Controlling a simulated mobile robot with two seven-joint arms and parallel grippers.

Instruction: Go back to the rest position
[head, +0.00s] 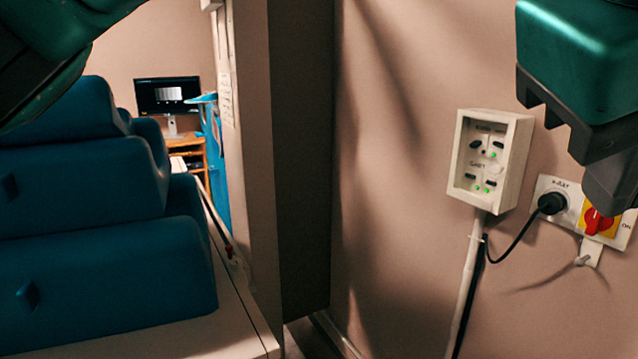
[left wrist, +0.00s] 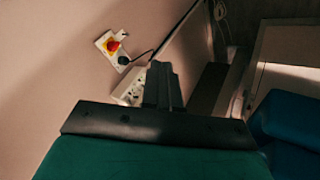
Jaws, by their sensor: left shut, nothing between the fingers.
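My left gripper (head: 610,185) hangs in the upper right of the head view, a green body with dark fingers. Its tips point down and overlap the corner of the wall plate with the red rotary switch (head: 597,221). I cannot tell the gap to the wall. In the left wrist view the fingers (left wrist: 162,75) are together with nothing between them, and they partly cover the white control box. Another green part of mine fills the top left corner of the head view. My right gripper is not in view.
The white control box (head: 490,160) with green lights is on the wall, left of a black plug (head: 551,203). Blue cushions (head: 95,250) are stacked on a pale surface (head: 240,325) at left. A dark upright panel (head: 300,160) stands mid-view; a monitor (head: 167,95) is behind.

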